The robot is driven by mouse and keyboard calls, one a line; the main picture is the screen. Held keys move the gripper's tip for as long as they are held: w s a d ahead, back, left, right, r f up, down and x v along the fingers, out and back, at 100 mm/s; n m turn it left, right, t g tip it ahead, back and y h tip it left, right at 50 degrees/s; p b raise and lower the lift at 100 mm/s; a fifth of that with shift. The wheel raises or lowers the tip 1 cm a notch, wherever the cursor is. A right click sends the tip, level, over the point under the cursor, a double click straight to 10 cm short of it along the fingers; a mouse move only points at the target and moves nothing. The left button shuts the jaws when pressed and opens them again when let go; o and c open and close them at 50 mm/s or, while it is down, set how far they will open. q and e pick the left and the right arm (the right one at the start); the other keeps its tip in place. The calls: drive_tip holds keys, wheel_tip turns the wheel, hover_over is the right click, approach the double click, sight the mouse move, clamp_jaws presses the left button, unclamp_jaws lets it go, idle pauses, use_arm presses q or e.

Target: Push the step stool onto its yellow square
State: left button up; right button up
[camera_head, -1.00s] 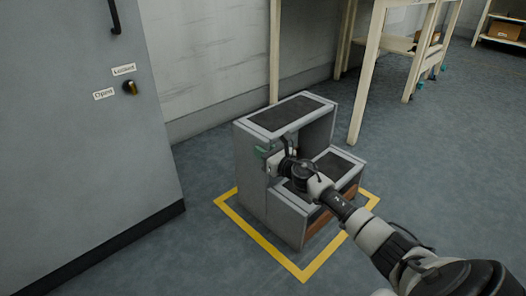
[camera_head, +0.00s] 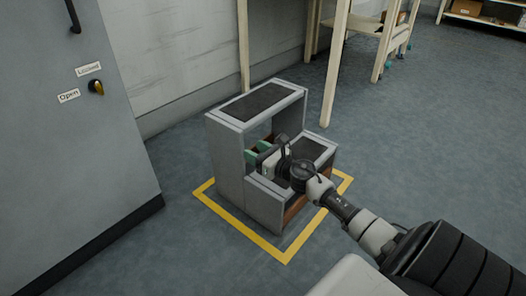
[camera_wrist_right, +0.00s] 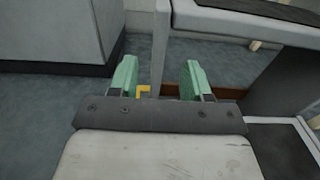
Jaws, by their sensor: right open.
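The grey step stool (camera_head: 228,165) with dark treads stands upright in the head view, inside the visible sides of its yellow square (camera_head: 240,229). My right gripper (camera_head: 257,152) is open, with green fingertips at the stool's upright side panel, above the lower step. In the right wrist view the panel edge (camera_wrist_right: 160,45) appears between the two fingers (camera_wrist_right: 158,80); I cannot tell whether they touch it. A corner of yellow line shows there too. My left gripper is not in view.
A grey cabinet (camera_head: 70,150) with a handle and a knob stands at the left. A pale wall and a cream table frame (camera_head: 335,65) are behind the stool. Shelves with boxes stand at the far right. The floor on the right is clear.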

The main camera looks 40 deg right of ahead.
drive_tip(key=shift+s+d, duration=0.15)
drive_tip(key=shift+s, duration=0.55)
drive_tip(key=shift+s+d, duration=0.1)
drive_tip(key=shift+s, duration=0.6)
